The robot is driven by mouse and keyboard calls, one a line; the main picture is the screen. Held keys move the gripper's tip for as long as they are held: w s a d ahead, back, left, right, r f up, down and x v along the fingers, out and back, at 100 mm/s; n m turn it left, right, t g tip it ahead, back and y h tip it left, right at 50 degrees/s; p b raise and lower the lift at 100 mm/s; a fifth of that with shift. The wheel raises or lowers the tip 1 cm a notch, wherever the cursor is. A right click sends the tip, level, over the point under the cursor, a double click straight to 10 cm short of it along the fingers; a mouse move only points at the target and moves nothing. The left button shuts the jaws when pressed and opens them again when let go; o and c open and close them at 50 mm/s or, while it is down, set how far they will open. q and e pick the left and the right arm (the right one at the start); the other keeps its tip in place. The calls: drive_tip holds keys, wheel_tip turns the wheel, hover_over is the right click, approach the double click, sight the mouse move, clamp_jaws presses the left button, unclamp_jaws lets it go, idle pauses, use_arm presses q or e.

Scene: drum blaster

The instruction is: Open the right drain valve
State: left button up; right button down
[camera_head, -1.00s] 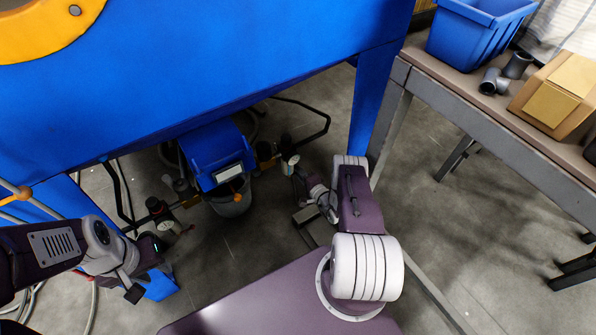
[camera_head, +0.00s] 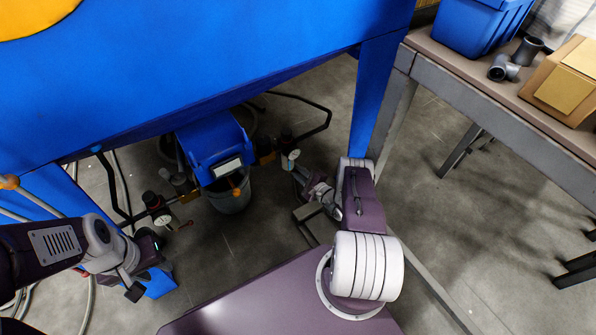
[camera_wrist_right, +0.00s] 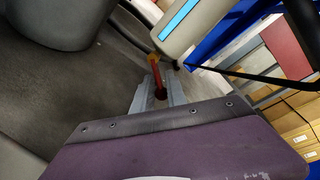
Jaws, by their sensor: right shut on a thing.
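The right drain valve's fittings, with a pale round gauge (camera_head: 290,158), show under the blue machine to the right of the blue box-shaped unit (camera_head: 208,143). My right gripper (camera_head: 304,177) reaches in beside these fittings and is hard to make out in the head view. In the right wrist view my right gripper (camera_wrist_right: 160,95) is shut on a red-orange lever (camera_wrist_right: 155,72), which stands between its fingers. The lever's far end and pivot are partly hidden. The left valve's fittings (camera_head: 160,212) show at the left. My left gripper (camera_head: 133,284) is away from them; its jaws are unclear.
The blue machine body (camera_head: 220,60) hangs over the valves, with a blue leg (camera_head: 372,100) close to my right arm. A grey bucket (camera_head: 230,194) stands under the unit. A workbench (camera_head: 500,115) with a blue bin (camera_head: 475,25) and cardboard box (camera_head: 560,85) is at right.

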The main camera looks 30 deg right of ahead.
drive_tip(key=shift+s+a+f+m+t+y+b, duration=0.15)
drive_tip(key=shift+a+f+m+y+b, duration=0.4)
drive_tip(key=shift+m, duration=0.95)
drive_tip(key=shift+w+a+m+t+y+b, duration=0.1)
drive_tip(key=shift+a+m+t+b, duration=0.2)
drive_tip(key=shift+m+b, duration=0.85)
drive_tip(key=shift+s+a+f+m+t+y+b, duration=0.15)
drive_tip(key=shift+a+f+m+y+b, duration=0.3)
drive_tip(key=shift+m, duration=1.4)
drive_tip(key=shift+w+a+r, duration=0.1)
drive_tip(key=shift+r, duration=0.1)
drive_tip(key=c, duration=1.3)
unclamp_jaws()
drive_tip(key=shift+c, duration=0.2)
drive_tip(key=p+v, duration=0.5)
drive_tip(key=v, duration=0.4)
